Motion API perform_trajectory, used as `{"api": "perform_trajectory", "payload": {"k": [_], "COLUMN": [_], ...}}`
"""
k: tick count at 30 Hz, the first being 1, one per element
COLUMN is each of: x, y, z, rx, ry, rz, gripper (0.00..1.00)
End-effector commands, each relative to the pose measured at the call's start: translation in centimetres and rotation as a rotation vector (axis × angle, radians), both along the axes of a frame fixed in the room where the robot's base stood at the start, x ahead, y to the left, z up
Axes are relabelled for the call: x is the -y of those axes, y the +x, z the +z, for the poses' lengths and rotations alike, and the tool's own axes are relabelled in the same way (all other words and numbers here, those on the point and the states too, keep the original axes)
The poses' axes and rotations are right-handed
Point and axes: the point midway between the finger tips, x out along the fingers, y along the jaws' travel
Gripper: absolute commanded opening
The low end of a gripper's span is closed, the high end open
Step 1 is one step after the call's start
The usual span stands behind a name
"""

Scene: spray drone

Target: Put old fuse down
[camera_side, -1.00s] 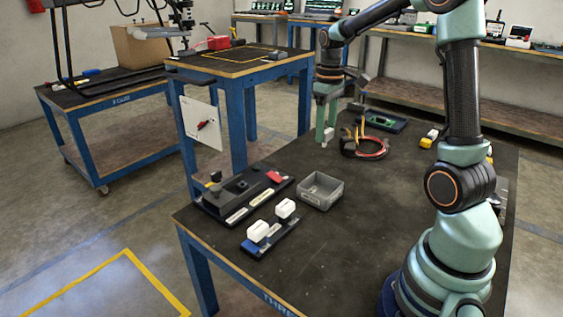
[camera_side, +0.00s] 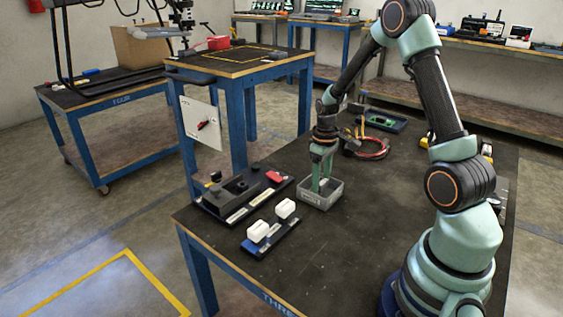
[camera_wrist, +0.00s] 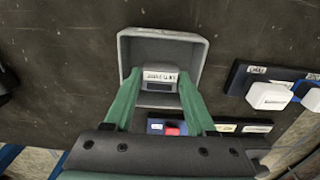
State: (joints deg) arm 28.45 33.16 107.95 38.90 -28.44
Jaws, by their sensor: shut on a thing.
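My gripper (camera_side: 321,186) points down into a small grey open tray (camera_side: 333,200) on the dark table, with its fingertips below the rim. The wrist view shows both green fingers (camera_wrist: 160,80) on either side of a small grey block with a pale printed label, the old fuse (camera_wrist: 160,86), inside the tray (camera_wrist: 203,52). The gripper is shut on the fuse. In the side view the fuse is hidden by the tray wall and fingers. I cannot tell whether it touches the tray floor.
A black fuse-holder block (camera_side: 235,190) with a red part (camera_side: 274,176) stands left of the tray. In front is a dark rack (camera_side: 283,236) with two white blocks. Coiled wires (camera_side: 372,148) and a green circuit board (camera_side: 378,120) lie behind. The table's front middle is clear.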

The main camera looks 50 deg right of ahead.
Motion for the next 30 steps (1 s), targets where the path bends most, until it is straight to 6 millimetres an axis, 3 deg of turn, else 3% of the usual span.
{"api": "perform_trajectory", "payload": {"k": [11,12,23,30], "x": [0.0,0.0,0.0,0.1], "y": [0.0,0.0,0.0,0.1], "z": [-0.4,-0.4,-0.1,3.1], "rx": [0.0,0.0,0.001,0.006], "ry": [0.0,0.0,-0.001,-0.003], "rz": [0.0,0.0,0.0,0.0], "gripper": [0.0,0.67,0.68,0.68]}}
